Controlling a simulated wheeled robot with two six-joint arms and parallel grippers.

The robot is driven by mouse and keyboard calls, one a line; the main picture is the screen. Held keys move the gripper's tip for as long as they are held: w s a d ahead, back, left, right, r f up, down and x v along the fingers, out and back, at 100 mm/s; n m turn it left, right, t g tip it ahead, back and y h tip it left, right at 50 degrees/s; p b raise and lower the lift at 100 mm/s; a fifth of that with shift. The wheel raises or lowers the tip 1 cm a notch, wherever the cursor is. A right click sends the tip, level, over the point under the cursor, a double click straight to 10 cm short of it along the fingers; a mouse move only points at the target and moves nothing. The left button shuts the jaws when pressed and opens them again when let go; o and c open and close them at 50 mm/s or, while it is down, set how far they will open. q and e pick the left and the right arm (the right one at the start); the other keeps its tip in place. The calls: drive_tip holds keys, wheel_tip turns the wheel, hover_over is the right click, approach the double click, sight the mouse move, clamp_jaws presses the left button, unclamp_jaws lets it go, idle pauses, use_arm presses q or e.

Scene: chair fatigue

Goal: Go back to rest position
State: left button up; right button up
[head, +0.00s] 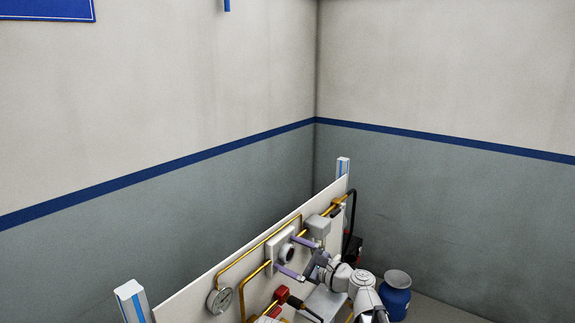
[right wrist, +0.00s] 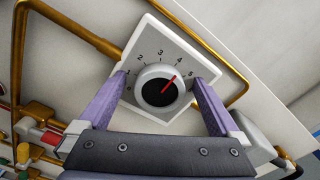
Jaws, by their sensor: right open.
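My right gripper (head: 302,259) is in front of a panel with a round dial knob. In the right wrist view its two purple fingers (right wrist: 160,98) are spread wide, one on each side of the knob (right wrist: 160,90). The jaws are open and hold nothing. I cannot tell if the fingertips touch the plate. In the head view the knob (head: 286,252) shows small beside the gripper. My left gripper is not in view.
The white panel (head: 190,300) carries brass pipes (head: 240,262), a pressure gauge (head: 220,299), a grey box (head: 318,226) and a red fitting (head: 282,294). A blue container (head: 395,299) stands right of my right arm. Grey walls meet in a corner behind the panel.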

drive_tip(key=m, duration=0.3)
drive_tip(key=shift+s+d+m, duration=0.1)
drive_tip(key=shift+d+m, duration=0.2)
drive_tip(key=shift+m, duration=0.1)
drive_tip(key=shift+v, duration=2.3)
